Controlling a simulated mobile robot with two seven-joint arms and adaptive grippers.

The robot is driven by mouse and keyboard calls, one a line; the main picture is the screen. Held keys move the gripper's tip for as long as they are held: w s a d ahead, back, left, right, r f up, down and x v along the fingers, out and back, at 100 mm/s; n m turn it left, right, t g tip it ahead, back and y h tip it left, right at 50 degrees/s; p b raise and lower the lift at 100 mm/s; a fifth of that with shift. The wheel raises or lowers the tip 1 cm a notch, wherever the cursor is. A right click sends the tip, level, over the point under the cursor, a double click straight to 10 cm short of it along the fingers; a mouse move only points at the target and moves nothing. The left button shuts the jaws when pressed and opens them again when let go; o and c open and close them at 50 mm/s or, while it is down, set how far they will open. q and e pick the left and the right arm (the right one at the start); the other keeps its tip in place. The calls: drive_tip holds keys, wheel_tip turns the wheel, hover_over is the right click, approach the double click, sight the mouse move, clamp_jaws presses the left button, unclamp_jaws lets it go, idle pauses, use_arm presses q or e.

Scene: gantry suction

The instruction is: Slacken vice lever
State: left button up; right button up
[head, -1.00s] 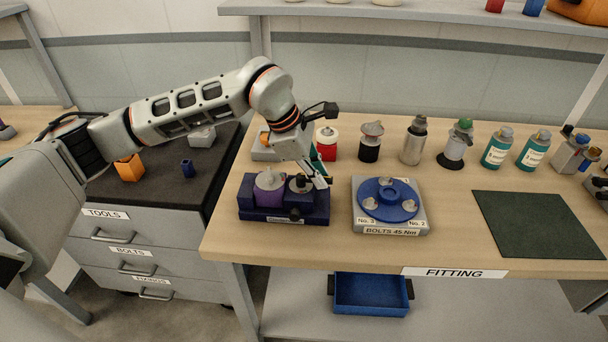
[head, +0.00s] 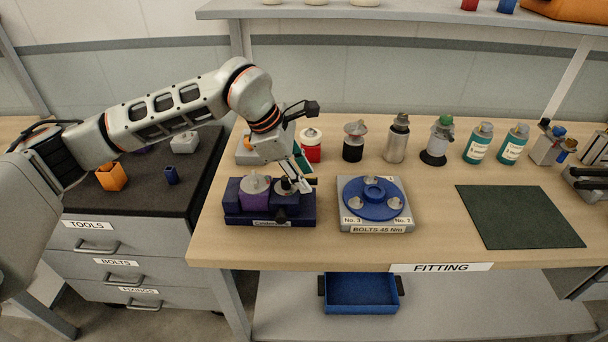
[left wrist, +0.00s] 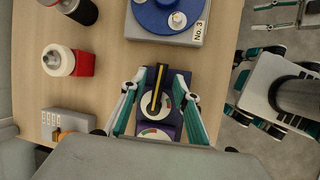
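The vice is a dark purple block (head: 240,218) at the front left of the bench, with round dials on top. In the left wrist view its lever (left wrist: 160,77) is a black and yellow bar lying across a white dial (left wrist: 147,107) with coloured marks. My left gripper (head: 303,186) is over the right end of the vice. In the left wrist view the open left gripper (left wrist: 160,82) has a finger on either side of the lever, apart from it. Contact with the vice cannot be told. Grey and teal parts at that view's upper right may be my right gripper.
A blue round bolt plate (head: 372,212) on a grey base stands close to the right of the vice. A red canister (head: 311,152) and several bottles stand behind. A green mat (head: 520,217) lies at right. A blue bin (head: 361,292) sits below the bench.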

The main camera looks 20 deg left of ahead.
use_arm(q)
drive_tip(key=v, duration=1.1)
drive_tip(key=shift+r, duration=0.2)
drive_tip(key=shift+a, duration=0.15)
